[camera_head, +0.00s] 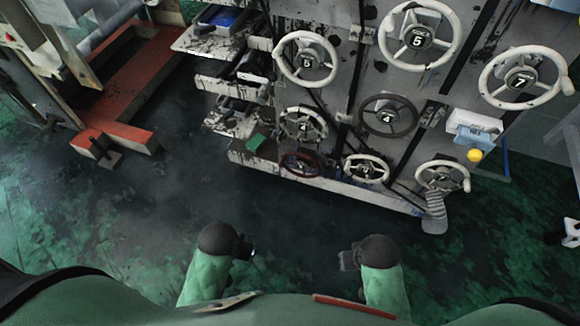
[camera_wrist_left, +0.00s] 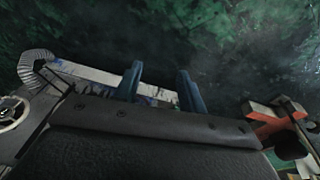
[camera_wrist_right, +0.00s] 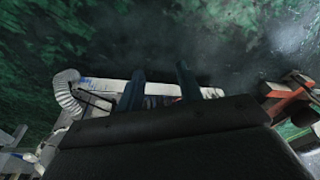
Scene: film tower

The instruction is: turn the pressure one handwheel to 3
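Several handwheels are mounted on a grey panel ahead in the head view. A large white wheel (camera_head: 417,37) is at the top, one (camera_head: 520,80) at right, and one (camera_head: 305,61) at left. A dark grey wheel (camera_head: 388,116) is in the middle and a dark red wheel (camera_head: 300,164) at lower left. Smaller white wheels (camera_head: 366,168) sit nearby. Hub labels are mostly too small to read, so I cannot tell which is pressure one. My left gripper (camera_head: 248,250) and right gripper (camera_head: 346,262) are near my body, below and apart from the wheels. Both are open and empty in the wrist views.
A yellow ball-like knob (camera_head: 474,155) and a ribbed grey hose (camera_head: 435,212) are at the panel's right. Shelves (camera_head: 230,85) with trays stick out at its left. A red frame (camera_head: 125,135) stands farther left. The dark green floor before the panel is clear.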

